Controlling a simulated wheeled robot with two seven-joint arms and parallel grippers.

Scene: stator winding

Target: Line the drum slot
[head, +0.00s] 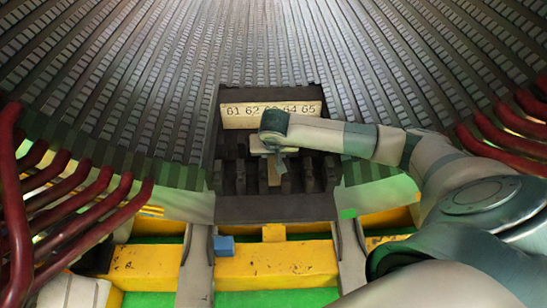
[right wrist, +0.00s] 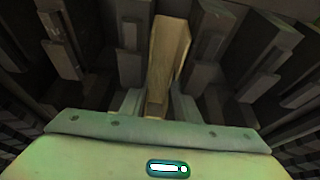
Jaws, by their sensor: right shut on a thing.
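My right gripper (head: 276,157) reaches in from the right, in front of the drum's slotted opening. It is shut on a tan slot liner (right wrist: 168,52), a narrow folded channel. In the right wrist view the liner stands between dark slot teeth, lined up with a gap; I cannot tell how deep it sits. In the head view only a small tan part of the liner (head: 273,178) shows below the gripper. The drum slots (head: 240,177) show as dark gaps on both sides. My left gripper is not in view.
A number plate (head: 240,116) reading 61 to 65 sits above the opening, partly hidden by my right arm. Dark red bent bars stand at left (head: 85,215) and right (head: 505,135). A yellow beam (head: 275,267) and a blue block (head: 224,246) are below.

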